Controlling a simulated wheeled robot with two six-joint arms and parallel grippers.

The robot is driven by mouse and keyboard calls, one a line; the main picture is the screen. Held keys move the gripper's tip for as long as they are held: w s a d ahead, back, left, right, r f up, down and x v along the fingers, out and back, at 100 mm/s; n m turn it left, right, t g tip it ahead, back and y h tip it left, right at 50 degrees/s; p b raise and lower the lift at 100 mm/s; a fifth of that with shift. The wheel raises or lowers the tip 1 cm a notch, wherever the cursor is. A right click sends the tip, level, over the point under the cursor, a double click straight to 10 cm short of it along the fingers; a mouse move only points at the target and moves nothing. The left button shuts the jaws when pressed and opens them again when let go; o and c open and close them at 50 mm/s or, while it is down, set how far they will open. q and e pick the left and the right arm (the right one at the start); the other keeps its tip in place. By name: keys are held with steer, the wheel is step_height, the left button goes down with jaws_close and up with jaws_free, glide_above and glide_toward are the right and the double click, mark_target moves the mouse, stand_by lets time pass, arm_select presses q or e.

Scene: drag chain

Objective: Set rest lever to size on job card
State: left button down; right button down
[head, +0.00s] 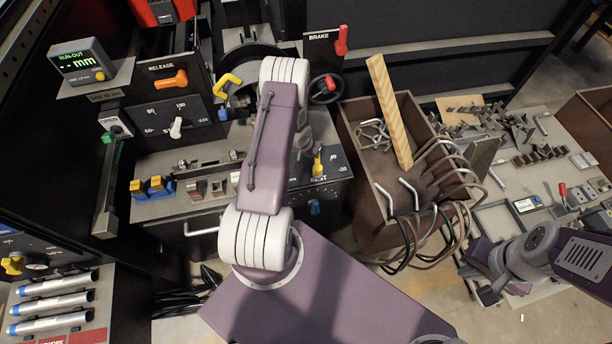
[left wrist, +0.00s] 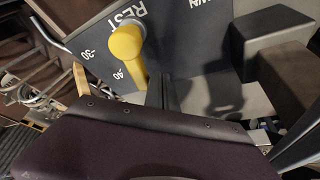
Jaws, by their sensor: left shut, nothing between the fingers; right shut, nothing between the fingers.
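The yellow rest lever (head: 317,164) is on the dark panel marked REST, right of my left arm. In the left wrist view the lever (left wrist: 127,44) is large, with its narrow end near the 40 mark; a 30 mark is to its left. I cannot read its exact setting. My left gripper's fingers (left wrist: 162,94) are shut and empty close beside the lever in the picture; contact is unclear. In the head view my left arm hides much of that gripper. My right gripper (head: 488,293) is shut and empty at the lower right.
A red brake lever (head: 341,41) and a handwheel (head: 325,88) stand behind the panel. A bench (head: 510,240) with tools and parts lies further right. A run-out display (head: 81,61) is upper left.

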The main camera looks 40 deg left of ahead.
arm_select(q)
steer(key=p+v, duration=0.1)
steer(key=v, duration=0.8)
steer(key=w+d+r+m+t, duration=0.3)
steer(key=w+d+r, duration=0.4)
steer(key=d+r, duration=0.45)
steer(key=s+d+r+g, duration=0.1)
steer(key=s+d+r, duration=0.5)
steer(key=s+r, duration=0.1)
steer(key=s+d+f+g, duration=0.1)
steer(key=s+g, duration=0.1)
steer(key=s, duration=0.5)
steer(key=s+d+f+g+h, duration=0.1)
steer(key=s+g, duration=0.2)
steer(key=s, duration=0.4)
steer(key=shift+s+f+n, duration=0.2)
steer(key=shift+f+n, duration=0.1)
steer(key=shift+f, duration=0.05)
